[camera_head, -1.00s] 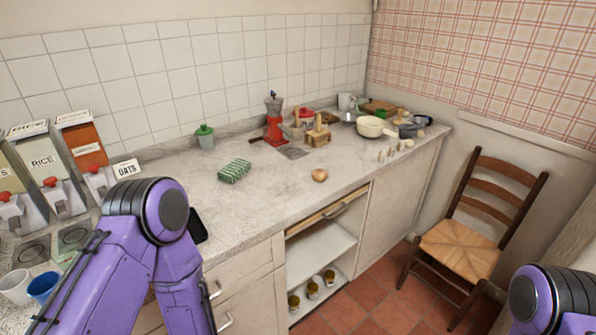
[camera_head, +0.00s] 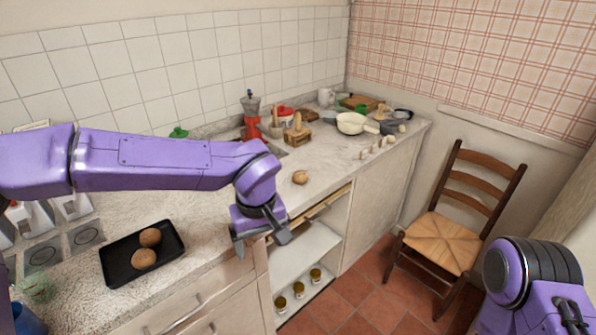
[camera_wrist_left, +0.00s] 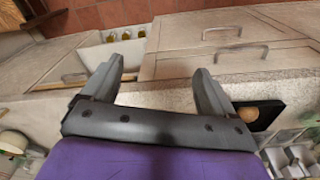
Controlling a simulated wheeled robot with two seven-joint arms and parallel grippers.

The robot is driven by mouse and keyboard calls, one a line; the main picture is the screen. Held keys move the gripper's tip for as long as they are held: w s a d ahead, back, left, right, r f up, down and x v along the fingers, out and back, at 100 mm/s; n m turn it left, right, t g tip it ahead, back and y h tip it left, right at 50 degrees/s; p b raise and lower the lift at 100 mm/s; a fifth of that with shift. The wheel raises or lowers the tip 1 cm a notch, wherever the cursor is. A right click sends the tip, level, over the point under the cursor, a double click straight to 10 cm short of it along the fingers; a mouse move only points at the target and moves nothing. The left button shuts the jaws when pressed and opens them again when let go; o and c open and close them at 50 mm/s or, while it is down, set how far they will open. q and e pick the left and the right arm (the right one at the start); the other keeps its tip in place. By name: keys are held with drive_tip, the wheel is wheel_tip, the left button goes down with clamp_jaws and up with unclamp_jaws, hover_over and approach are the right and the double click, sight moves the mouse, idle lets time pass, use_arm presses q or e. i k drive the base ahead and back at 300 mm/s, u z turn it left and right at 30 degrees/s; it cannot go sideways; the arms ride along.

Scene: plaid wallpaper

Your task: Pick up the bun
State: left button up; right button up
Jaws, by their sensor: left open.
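One round brown bun (camera_head: 300,177) lies alone on the counter (camera_head: 332,150), toward its front edge. Two more buns, a farther one (camera_head: 150,237) and a nearer one (camera_head: 144,259), lie on a black tray (camera_head: 172,243) at the lower left. My left gripper (camera_head: 262,247) points down by the counter's front edge, between the tray and the lone bun. It is open and empty, and it shows open in the left wrist view (camera_wrist_left: 161,70) too. There, one bun (camera_wrist_left: 249,114) shows on the tray at the right. My right gripper is out of view.
A red grinder (camera_head: 251,120), wooden block (camera_head: 297,134) and cream pan (camera_head: 351,123) stand farther back on the counter. Several small upright pieces (camera_head: 372,149) stand right of the lone bun. A chair (camera_head: 445,235) stands on the floor at the right. Jars (camera_head: 298,289) sit on the shelf below.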

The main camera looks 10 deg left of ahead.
sight(300, 178)
drive_tip(key=i, duration=1.25)
drive_tip(key=z, duration=0.05)
